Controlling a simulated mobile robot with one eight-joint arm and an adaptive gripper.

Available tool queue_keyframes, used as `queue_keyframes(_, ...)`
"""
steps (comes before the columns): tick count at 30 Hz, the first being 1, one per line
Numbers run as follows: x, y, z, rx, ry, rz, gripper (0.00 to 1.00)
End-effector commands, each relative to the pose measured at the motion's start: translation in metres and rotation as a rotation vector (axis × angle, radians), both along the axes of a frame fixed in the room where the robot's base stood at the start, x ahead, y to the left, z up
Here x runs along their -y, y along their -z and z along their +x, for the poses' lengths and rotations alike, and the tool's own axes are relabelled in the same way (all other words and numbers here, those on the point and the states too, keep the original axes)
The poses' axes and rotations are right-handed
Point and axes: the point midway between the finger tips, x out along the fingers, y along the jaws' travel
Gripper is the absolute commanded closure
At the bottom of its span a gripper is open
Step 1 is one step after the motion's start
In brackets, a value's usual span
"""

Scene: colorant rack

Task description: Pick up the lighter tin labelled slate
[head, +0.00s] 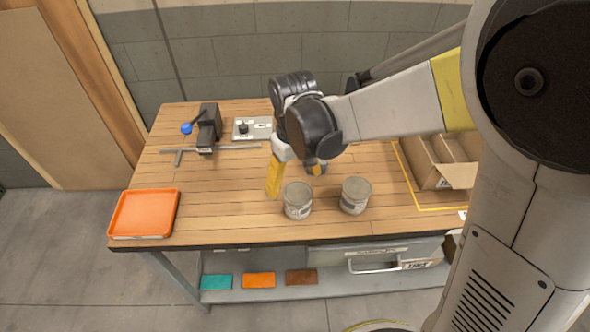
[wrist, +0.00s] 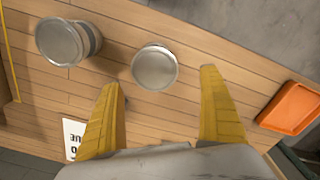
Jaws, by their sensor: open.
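Two grey metal tins stand upright on the wooden bench: a left tin (head: 298,200) and a right tin (head: 355,195). Their labels are too small to read, and I cannot tell which says slate or which is lighter. In the wrist view the left tin (wrist: 155,67) shows its round lid just beyond and between my fingertips, and the right tin (wrist: 62,42) is at upper left. My gripper (head: 295,180) is open and empty, with its yellow fingers behind the left tin in the head view. The fingers (wrist: 160,78) appear apart from both tins.
An orange tray (head: 143,213) lies at the bench's left. A dark clamp-like tool (head: 209,127) and a metal plate (head: 252,128) are at the back. A cardboard box (head: 440,160) stands at right. A white card (wrist: 72,135) is partly hidden by a finger.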

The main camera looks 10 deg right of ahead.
Motion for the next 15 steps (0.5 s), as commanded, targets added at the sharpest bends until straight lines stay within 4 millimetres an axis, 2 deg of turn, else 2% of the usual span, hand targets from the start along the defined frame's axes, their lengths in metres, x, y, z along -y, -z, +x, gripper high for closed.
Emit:
queue_keyframes(1,0.0,0.011,0.001,0.001,0.0,0.0,0.1)
queue_keyframes(3,0.0,0.018,0.001,0.001,0.001,0.0,0.1)
queue_keyframes(10,0.004,0.033,0.0,0.002,0.002,0.001,0.1)
queue_keyframes(15,0.01,0.061,-0.001,0.002,0.001,0.001,0.1)
